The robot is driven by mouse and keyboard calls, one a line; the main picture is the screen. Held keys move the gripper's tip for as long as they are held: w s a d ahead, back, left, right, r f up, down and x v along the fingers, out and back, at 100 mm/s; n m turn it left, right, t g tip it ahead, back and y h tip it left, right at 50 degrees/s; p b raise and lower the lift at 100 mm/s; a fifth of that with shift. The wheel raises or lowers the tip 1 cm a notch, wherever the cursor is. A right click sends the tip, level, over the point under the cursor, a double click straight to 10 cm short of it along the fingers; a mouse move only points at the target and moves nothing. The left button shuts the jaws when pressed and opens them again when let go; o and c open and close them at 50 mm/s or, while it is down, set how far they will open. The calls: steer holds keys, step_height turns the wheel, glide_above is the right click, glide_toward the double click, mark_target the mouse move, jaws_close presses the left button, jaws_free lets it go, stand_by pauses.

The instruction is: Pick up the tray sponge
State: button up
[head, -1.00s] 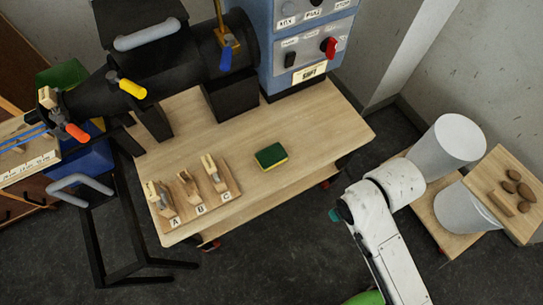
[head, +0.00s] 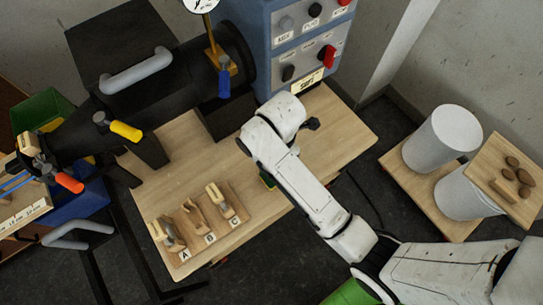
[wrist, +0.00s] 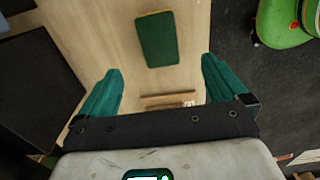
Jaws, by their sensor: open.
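The tray sponge (wrist: 157,40), green on top with a thin yellow edge, lies flat on the wooden table (wrist: 185,20) in the wrist view. In the head view my arm covers most of it, and only a small green part of the sponge (head: 267,181) shows. My gripper (wrist: 161,66) has its teal fingers spread wide apart with nothing between them. In the wrist view the sponge appears beyond the fingertips, roughly centred between them and apart from both. The fingers cannot be made out in the head view.
A wooden board (head: 205,228) with parts labelled A, B and C stands at the table's front left. A large black machine (head: 160,70) and a blue control panel (head: 300,45) stand behind. Grey cylinders (head: 440,138) stand at right. Bare table lies right of my arm.

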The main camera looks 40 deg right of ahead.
step_height(320, 180, down, 11)
steer(key=shift+w+a+r+b, duration=0.1)
steer(key=shift+a+b, duration=0.05)
steer(key=shift+b, duration=0.25)
steer(key=c, duration=1.1)
steer(key=shift+r, duration=0.1)
